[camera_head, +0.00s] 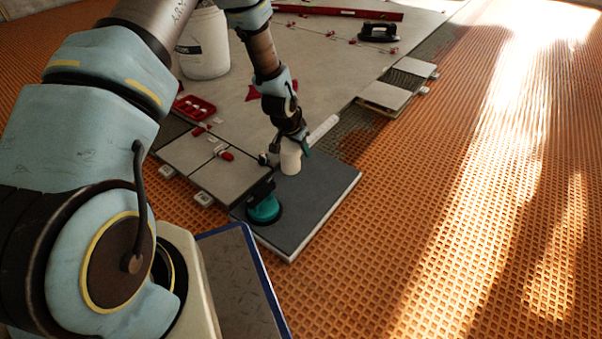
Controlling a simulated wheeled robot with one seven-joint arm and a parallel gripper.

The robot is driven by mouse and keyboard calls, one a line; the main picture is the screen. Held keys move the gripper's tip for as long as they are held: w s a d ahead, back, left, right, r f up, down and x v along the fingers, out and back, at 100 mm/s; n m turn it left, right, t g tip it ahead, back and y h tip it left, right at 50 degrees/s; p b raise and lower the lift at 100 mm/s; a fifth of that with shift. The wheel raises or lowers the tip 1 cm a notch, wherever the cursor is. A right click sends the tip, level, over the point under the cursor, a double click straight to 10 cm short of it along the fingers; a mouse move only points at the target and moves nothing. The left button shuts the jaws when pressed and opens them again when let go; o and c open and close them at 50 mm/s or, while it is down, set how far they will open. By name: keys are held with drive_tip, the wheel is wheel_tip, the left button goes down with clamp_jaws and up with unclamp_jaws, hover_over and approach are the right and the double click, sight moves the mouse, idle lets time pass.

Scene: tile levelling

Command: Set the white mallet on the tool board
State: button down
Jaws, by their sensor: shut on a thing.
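My gripper (287,147) is low over the dark grey tool board (325,195), near its far left part, and is shut on the white mallet. The white mallet (290,160) shows as a pale, short cylinder below the gripper. A pale bar (323,130) sticks out to the upper right behind the gripper; I cannot tell if it is the mallet's handle. The mallet's lower end looks at or just above the board; contact is not clear. The fingers hide part of the mallet.
A teal suction cup with a dark handle (263,207) stands on the board's near left. Grey tiles (225,180) with red clips border the board's left. A red tray (195,107) and a white bucket (204,45) are farther back. Orange matting (420,200) lies clear at right.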

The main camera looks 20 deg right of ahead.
wheel_tip(320, 180, down, 6)
drive_tip(key=b, duration=0.3)
drive_tip(key=shift+r, duration=0.1)
drive_tip(key=c, duration=0.6)
unclamp_jaws()
drive_tip(key=shift+c, duration=0.2)
